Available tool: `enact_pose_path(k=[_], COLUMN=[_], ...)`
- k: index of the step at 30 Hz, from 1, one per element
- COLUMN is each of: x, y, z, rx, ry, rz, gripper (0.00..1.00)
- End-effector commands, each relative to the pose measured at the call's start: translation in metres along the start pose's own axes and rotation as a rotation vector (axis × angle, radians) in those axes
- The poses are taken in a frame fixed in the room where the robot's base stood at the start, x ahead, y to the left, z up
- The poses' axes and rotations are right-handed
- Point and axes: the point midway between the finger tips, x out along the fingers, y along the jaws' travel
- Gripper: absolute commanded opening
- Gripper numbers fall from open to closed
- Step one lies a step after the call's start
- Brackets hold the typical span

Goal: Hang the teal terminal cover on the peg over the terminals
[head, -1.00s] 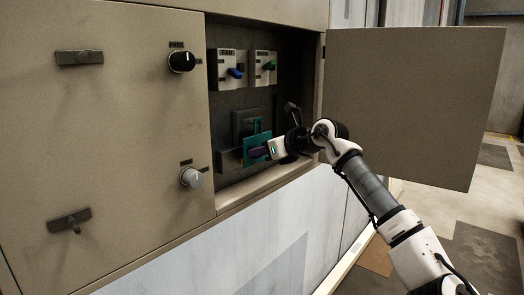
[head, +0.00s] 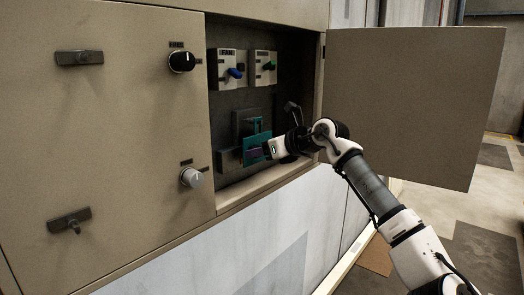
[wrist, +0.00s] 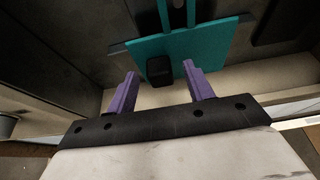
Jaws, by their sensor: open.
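The teal terminal cover (head: 257,143) is inside the open cabinet, in front of the dark terminal parts at the lower part of the recess. In the wrist view the cover (wrist: 212,42) shows as a flat plate with two narrow straps rising from it past the top edge. A small black block (wrist: 159,70) stands out from its face. My gripper (wrist: 159,71) is open, with its purple fingertips apart on either side of the block and not touching it. It also shows in the head view (head: 256,153). The peg is not clearly seen, so I cannot tell whether the straps rest on it.
The cabinet door (head: 415,105) stands open on the right, behind my arm. The closed panel on the left carries a black knob (head: 181,61) and a grey knob (head: 190,177).

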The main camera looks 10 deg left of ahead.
Motion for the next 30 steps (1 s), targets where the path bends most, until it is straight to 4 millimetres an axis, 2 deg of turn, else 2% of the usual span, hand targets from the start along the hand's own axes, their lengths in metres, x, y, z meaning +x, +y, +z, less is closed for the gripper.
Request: enact_pose_path(k=[5,12,18,24,30], x=[-0.021,-0.076,-0.115,-0.134,-0.137], y=[-0.001,-0.001,0.000,0.000,0.000], z=[-0.002,-0.003,-0.001,0.000,0.000], rx=[-0.001,-0.001,-0.002,-0.001,-0.001], ry=[-0.003,-0.002,-0.001,-0.001,-0.001], rz=[-0.003,-0.004,-0.003,-0.001,0.000], gripper=[0.52,0.52,0.52,0.52,0.52])
